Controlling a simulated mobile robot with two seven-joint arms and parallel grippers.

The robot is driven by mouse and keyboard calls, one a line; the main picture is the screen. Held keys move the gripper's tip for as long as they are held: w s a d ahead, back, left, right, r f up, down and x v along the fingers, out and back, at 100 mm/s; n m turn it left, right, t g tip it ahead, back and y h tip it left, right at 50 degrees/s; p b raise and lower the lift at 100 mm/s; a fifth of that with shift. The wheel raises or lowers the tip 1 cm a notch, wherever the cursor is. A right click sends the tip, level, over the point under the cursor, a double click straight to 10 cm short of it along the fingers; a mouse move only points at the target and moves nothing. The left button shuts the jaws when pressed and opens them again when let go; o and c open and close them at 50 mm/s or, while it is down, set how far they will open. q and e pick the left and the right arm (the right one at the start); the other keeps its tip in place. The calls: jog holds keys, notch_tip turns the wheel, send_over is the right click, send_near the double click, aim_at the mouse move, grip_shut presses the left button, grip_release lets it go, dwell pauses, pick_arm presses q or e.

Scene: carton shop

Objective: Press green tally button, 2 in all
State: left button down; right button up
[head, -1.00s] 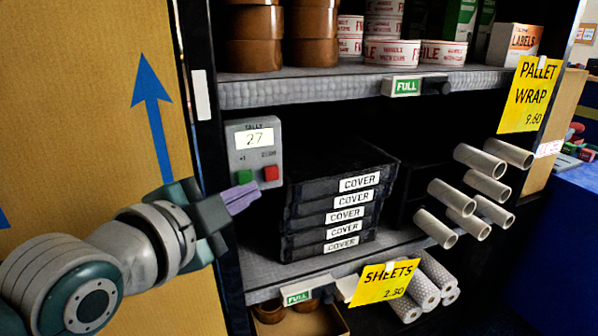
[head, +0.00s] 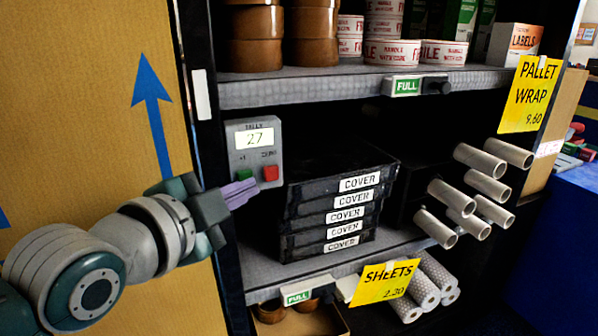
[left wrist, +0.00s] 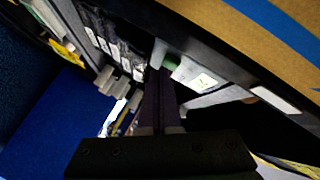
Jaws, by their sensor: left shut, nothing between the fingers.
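The grey tally box (head: 253,153) is mounted at the left of the shelf and its display reads 27. The green button (head: 244,174) is at its lower left, and the red button (head: 270,173) is beside it on the right. My left gripper (head: 256,188) is shut and empty, its purple fingertips just below the green button; I cannot tell whether they touch the box. In the left wrist view the tally box (left wrist: 200,78) shows beyond the fingers (left wrist: 160,85), with the green button (left wrist: 170,62) near their tips. My right gripper is not in view.
Stacked black COVER boxes (head: 335,205) stand right of the tally box. White tubes (head: 468,195) stick out farther right. An upper shelf edge (head: 300,92) runs above. A large brown carton panel (head: 90,120) fills the left side.

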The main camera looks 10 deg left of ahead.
pick_arm(q)
jog(key=shift+w+a, duration=0.25)
jog(key=shift+w, duration=0.1)
dwell(0.3)
dwell(0.4)
jog(key=shift+s+d+p, duration=0.5)
jog(key=shift+s+p, duration=0.05)
jog(key=shift+s, duration=0.2)
jog(key=s+d+p, duration=0.1)
jog(key=s, duration=0.1)
jog(key=s+d+p, duration=0.1)
jog(key=s, duration=0.1)
jog(key=shift+d+p, duration=0.35)
jog(key=shift+d, duration=0.05)
jog(key=shift+s+r, duration=0.1)
